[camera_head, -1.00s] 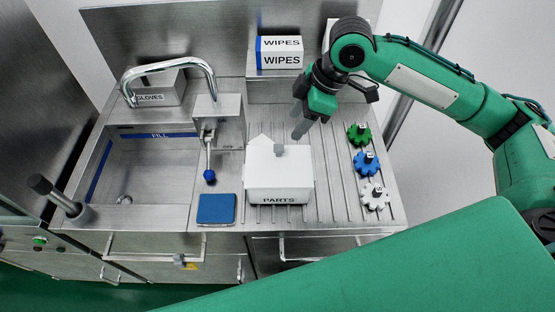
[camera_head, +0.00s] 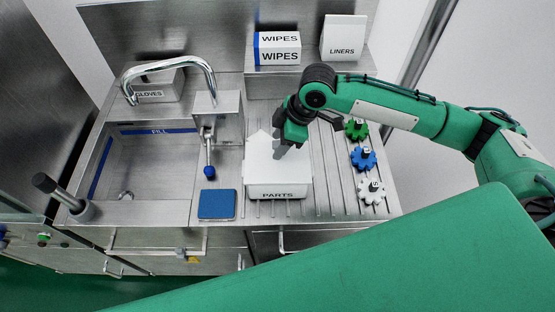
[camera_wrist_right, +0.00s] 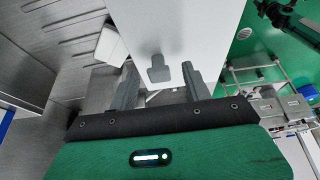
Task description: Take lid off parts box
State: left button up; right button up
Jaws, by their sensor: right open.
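The white parts box (camera_head: 279,192), labelled PARTS, stands on the ribbed drainboard with its white lid (camera_head: 268,170) on top. In the right wrist view the pale lid (camera_wrist_right: 185,22) fills the upper middle, and its small grey knob (camera_wrist_right: 158,70) shows between the fingertips. My right gripper (camera_head: 280,148) is over the lid and hides the knob in the head view. In the right wrist view the same gripper (camera_wrist_right: 159,72) is open, one finger on each side of the knob with gaps, holding nothing. My left gripper is not in view.
Green (camera_head: 357,129), blue (camera_head: 363,158) and white (camera_head: 371,190) knobbed wheels stand right of the box. A blue pad (camera_head: 216,204) lies left of it. A faucet (camera_head: 170,66) arches over the sink. Wipes (camera_head: 278,48) and liners (camera_head: 342,38) boxes stand behind.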

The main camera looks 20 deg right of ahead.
grip_shut()
jog(key=shift+r, duration=0.15)
